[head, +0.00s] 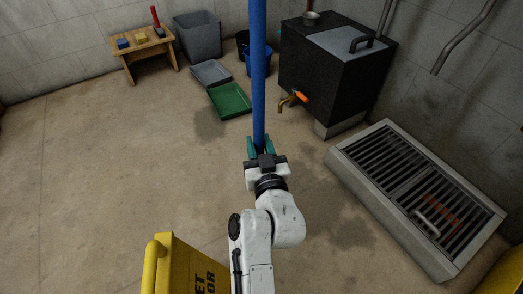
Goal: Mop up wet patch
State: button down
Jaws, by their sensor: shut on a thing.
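My gripper (261,147) has teal fingers and is shut on a blue pole (258,70), which looks like a mop handle. The pole runs upright from the fingers out of the top of the head view. No mop head shows; any lower end is hidden by my gripper and arm. A dark, damp-looking patch (209,124) lies on the concrete floor left of the pole, by the green tray. Another dark patch (350,230) lies at the lower right, between my arm and the floor grate. I cannot tell which of them are wet.
A black tank (325,75) with an orange-handled tap stands at the back right. A raised floor grate (415,195) lies at the right, a yellow sign (185,270) stands lower left. Green tray (230,100), grey bin (197,37) and wooden bench (142,52) are behind. The left floor is clear.

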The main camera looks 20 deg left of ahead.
jog(key=shift+a+b+x, duration=0.25)
jog(key=shift+b+x, duration=0.8)
jog(key=shift+x, duration=0.3)
jog(key=shift+w+a+r+b, duration=0.2)
jog(key=shift+a+b, duration=0.1)
jog(key=shift+a, duration=0.1)
jog(key=shift+r, duration=0.1)
notch_tip(320, 180, up, 7)
jog(key=p, duration=0.5)
